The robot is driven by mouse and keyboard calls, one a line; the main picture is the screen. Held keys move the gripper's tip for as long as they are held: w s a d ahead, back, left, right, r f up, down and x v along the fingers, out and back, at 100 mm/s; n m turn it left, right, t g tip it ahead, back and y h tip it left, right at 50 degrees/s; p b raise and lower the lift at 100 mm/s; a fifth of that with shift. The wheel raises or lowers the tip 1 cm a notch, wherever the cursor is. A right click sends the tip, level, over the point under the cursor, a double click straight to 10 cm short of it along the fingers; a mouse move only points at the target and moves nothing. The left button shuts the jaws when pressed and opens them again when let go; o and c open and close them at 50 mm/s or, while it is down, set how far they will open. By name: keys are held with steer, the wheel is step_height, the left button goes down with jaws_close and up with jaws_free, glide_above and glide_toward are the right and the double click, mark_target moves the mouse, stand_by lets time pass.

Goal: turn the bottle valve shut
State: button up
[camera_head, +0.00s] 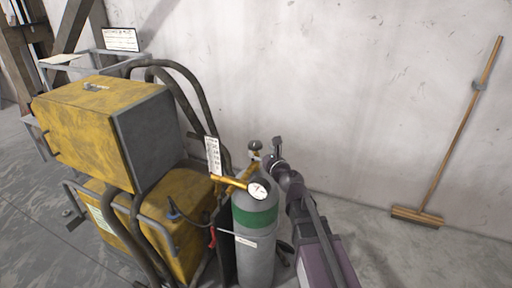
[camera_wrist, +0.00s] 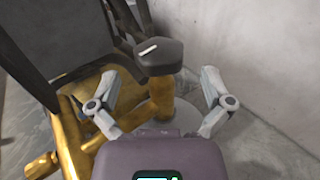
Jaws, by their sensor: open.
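The bottle (camera_head: 254,217) is a grey gas cylinder with a green band, standing upright beside the yellow machine. Its valve (camera_head: 254,146) is a dark knob on a brass stem at the top. In the wrist view the valve knob (camera_wrist: 160,58) is dark, rounded and squarish with a white mark, above the brass stem (camera_wrist: 161,98). My gripper (camera_head: 276,153) is at the right of the valve in the head view. In the wrist view my gripper (camera_wrist: 158,78) is open, one finger on each side of the knob and stem, with visible gaps.
A round gauge (camera_head: 258,190) sits on the brass fitting below the valve. The yellow machine (camera_head: 92,130) with dark hoses stands close on the left. A broom (camera_head: 452,150) leans on the wall at right. Floor between bottle and broom is mostly clear.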

steer(key=v, duration=0.7)
steer(key=shift+s+d, duration=0.2)
steer(key=shift+s, duration=0.15)
